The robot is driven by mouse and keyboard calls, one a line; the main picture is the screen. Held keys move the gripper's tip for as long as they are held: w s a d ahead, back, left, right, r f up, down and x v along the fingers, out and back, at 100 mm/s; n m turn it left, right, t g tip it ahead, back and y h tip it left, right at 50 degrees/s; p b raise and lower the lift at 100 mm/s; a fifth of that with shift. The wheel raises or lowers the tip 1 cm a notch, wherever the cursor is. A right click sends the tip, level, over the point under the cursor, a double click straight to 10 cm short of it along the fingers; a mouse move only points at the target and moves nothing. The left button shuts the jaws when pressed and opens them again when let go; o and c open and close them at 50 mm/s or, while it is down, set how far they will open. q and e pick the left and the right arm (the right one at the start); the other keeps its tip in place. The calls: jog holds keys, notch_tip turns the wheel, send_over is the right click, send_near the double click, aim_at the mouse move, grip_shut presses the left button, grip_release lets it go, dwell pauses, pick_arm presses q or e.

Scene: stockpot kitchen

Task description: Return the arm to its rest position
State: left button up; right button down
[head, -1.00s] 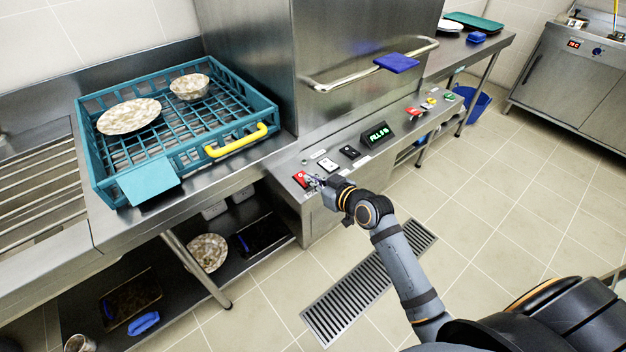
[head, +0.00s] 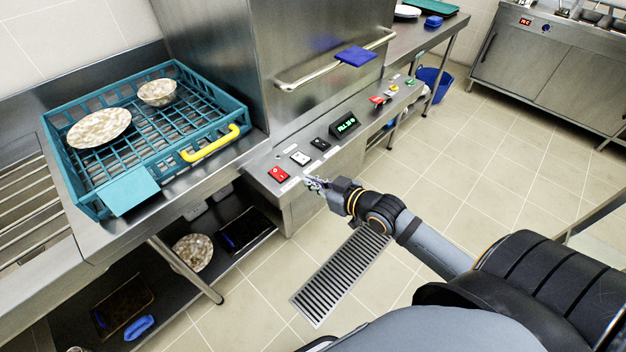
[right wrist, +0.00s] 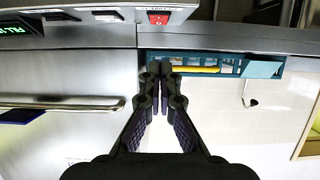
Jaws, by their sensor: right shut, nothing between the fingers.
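My right gripper (head: 318,184) is shut and empty. It hangs in front of the steel control panel, a little right of the red rocker switch (head: 279,174) and apart from it. In the right wrist view the shut fingers (right wrist: 160,78) point toward the panel edge, and the red switch (right wrist: 158,17) shows above them. My right arm (head: 435,247) reaches in from the lower right. My left gripper is not in view.
A teal rack (head: 117,201) with a yellow handle holds a plate (head: 98,128) and a bowl (head: 157,92) on the counter. The dishwasher hood has a bar handle (head: 330,62) with a blue cloth (head: 355,56). The tiled floor (head: 470,180) right of the panel is open.

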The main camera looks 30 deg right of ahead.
jog(key=shift+w, duration=0.1)
dwell(0.3)
jog(key=d+f+m+g+h, duration=0.25)
jog(key=d+f, duration=0.55)
jog(key=f, duration=0.6)
jog(key=s+d+f+m+g+h, duration=0.1)
jog(key=s+d+f, duration=0.3)
jog(key=f, duration=0.6)
jog(key=s+d+f+g+h, duration=0.2)
jog(key=s+f, duration=0.5)
jog(key=f, duration=0.2)
jog(key=s+a+f+g, duration=0.2)
jog(key=s+f, duration=0.3)
jog(key=s, duration=0.4)
jog(key=s+a+f+g+p, duration=0.1)
jog(key=s+a+f+g, duration=0.1)
jog(key=s+f, duration=0.4)
jog(key=s+a+f+g, duration=0.2)
jog(key=s+a+f, duration=0.2)
jog(key=s, duration=0.7)
jog(key=shift+s+f, duration=0.4)
jog(key=shift+f, duration=0.55)
